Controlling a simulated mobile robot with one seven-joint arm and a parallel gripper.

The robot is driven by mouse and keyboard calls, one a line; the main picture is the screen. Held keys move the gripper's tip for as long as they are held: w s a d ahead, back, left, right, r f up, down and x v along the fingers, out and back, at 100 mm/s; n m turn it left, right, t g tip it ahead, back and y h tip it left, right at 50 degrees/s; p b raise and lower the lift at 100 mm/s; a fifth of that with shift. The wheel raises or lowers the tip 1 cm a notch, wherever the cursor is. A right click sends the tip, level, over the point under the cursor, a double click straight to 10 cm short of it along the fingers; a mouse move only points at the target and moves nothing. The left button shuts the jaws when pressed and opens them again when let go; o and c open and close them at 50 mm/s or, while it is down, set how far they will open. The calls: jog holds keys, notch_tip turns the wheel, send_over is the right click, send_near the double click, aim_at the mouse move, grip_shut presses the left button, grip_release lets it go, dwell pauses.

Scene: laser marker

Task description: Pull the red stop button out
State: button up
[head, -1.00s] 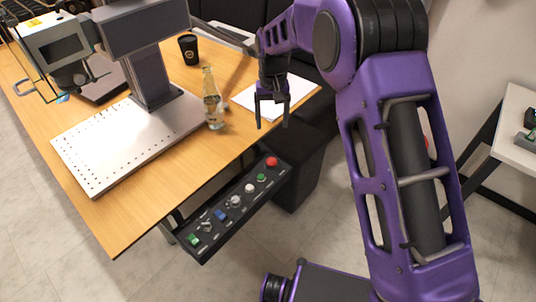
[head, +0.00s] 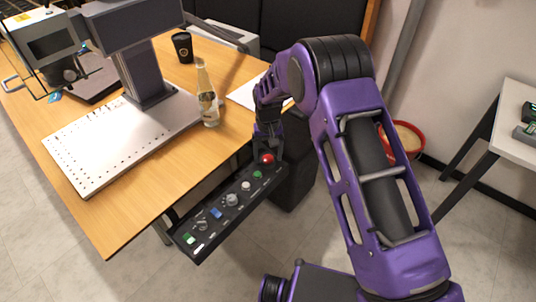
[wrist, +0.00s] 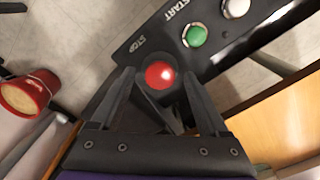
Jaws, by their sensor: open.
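The red stop button (head: 267,158) is at the far end of the black control panel (head: 212,226), which hangs below the table's front edge. In the wrist view the red button (wrist: 160,75) is round, beside the label STOP, and lies between the two fingers of my gripper (wrist: 160,85). My gripper also shows in the head view (head: 266,148), right at the button. It is open, with one finger on each side of the button. Whether the fingers touch it I cannot tell.
A green start button (wrist: 195,36) and a white knob (wrist: 236,7) are near the red one on the panel. A glass bottle (head: 207,95) and a dark cup (head: 183,47) stand on the wooden table (head: 150,205). A red bucket (head: 402,140) is on the floor at right.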

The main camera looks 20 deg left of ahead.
grip_shut()
dwell(0.4)
jog(key=shift+r, duration=0.1)
dwell(0.9)
